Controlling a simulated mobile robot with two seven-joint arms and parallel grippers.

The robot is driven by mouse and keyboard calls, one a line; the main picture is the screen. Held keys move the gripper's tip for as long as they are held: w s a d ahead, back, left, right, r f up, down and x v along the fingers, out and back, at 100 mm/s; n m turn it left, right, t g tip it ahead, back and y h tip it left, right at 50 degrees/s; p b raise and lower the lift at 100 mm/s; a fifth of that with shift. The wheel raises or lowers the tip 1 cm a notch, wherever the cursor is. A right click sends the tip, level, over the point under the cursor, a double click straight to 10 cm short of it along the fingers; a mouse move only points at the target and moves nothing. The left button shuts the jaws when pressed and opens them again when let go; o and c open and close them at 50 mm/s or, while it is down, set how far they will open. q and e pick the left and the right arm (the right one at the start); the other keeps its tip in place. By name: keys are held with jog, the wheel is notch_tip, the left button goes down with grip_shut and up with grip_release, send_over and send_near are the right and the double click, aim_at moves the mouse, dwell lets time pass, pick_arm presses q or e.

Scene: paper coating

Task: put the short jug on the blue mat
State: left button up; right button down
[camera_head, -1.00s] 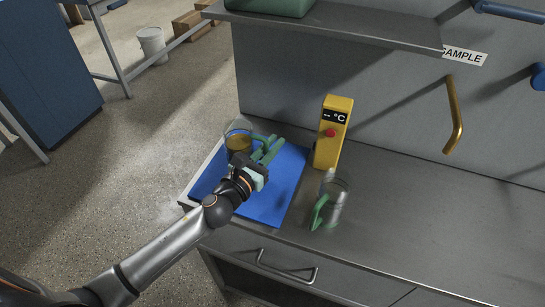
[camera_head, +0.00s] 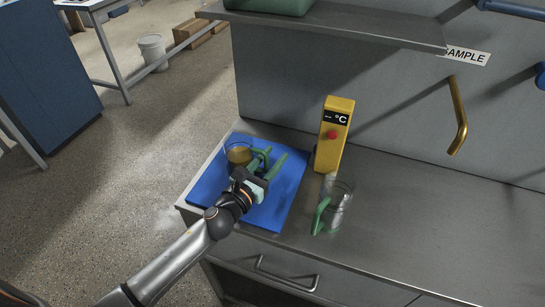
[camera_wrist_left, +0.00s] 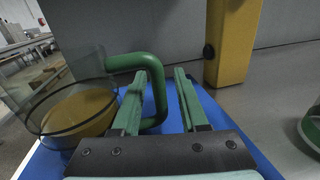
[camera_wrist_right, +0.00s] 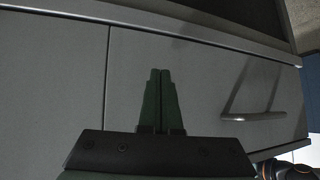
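The short jug (camera_head: 238,155), a clear glass one with amber liquid and a green handle, stands upright on the far left part of the blue mat (camera_head: 268,212). In the left wrist view the jug (camera_wrist_left: 75,112) is at the left, and its handle (camera_wrist_left: 157,88) shows between the finger lines. My left gripper (camera_head: 268,163) is open at the handle side; the fingers are apart, with a gap around the handle. My right gripper (camera_wrist_right: 160,72) is shut and empty, in front of the drawer fronts; it is outside the head view.
A second clear jug (camera_head: 340,200) with a green handle stands on the grey counter (camera_head: 420,215) right of the mat. A yellow temperature device (camera_head: 333,135) stands behind them. A shelf (camera_head: 340,32) hangs above. The counter's right side is clear.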

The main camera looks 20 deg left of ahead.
pick_arm(q)
jog(key=shift+r, duration=0.2)
jog(key=shift+s+a+f, duration=0.1)
jog(key=shift+s, duration=0.15)
jog(key=b+v, duration=0.1)
jog(key=v, duration=0.9)
jog(key=shift+s+a, duration=0.1)
jog(key=shift+s, duration=0.55)
jog(key=shift+a, duration=0.1)
pick_arm(e)
jog(key=shift+w+a+f, duration=0.1)
jog(key=shift+a+f, duration=0.3)
jog(key=shift+a, duration=0.05)
pick_arm(q)
jog(key=shift+s, duration=0.1)
pick_arm(e)
jog(key=shift+d, duration=0.1)
